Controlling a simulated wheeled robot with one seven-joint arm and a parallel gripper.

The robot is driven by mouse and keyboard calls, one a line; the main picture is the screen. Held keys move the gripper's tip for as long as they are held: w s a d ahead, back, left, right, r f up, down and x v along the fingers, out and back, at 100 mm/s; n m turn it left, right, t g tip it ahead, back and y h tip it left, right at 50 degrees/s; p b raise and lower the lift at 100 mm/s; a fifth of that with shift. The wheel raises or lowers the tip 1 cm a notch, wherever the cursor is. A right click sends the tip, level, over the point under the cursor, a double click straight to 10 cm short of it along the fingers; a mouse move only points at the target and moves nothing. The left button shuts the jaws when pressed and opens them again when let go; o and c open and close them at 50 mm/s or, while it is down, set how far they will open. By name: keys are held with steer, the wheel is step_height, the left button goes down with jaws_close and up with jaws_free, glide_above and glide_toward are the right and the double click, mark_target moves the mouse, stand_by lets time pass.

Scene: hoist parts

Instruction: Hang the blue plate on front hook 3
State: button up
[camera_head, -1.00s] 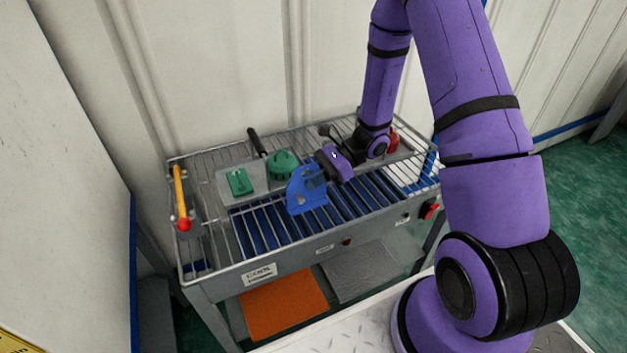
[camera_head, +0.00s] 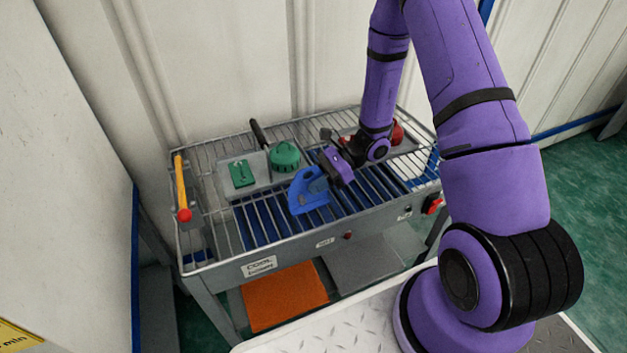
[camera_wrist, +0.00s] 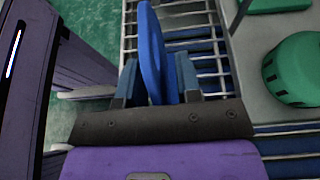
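The blue plate (camera_head: 308,191) is a flat piece with a hole near its top, tilted, over the front part of the grated table. My gripper (camera_head: 326,172) is shut on it from the right and back. In the wrist view the blue plate (camera_wrist: 152,48) stands edge-on between the two blue fingers of my gripper (camera_wrist: 158,78). I cannot make out front hook 3 or its number in either view.
An orange panel (camera_head: 285,296) lies below. A red knob (camera_head: 433,204) sits at the front right.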

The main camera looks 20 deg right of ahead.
steer(key=r+v, duration=0.1)
steer(key=v, duration=0.9)
steer(key=s+a+r+n+g+h, duration=0.1)
steer(key=s+a+r+n+h, duration=0.25)
steer(key=r, duration=0.55)
steer(key=s+r+n+g+h, duration=0.1)
steer(key=s+r+n+h, duration=0.25)
steer(key=r+n, duration=0.45)
steer(key=s+r+n+t+h, duration=0.6)
steer(key=s+r+t, duration=0.1)
steer(key=s+r, duration=0.7)
steer(key=shift+d+r, duration=0.35)
steer(key=shift+r, duration=0.1)
steer(key=shift+o, duration=0.4)
steer(key=shift+s+d+r+t, duration=0.15)
steer(key=shift+s+r+t, duration=0.15)
steer(key=shift+s, duration=0.1)
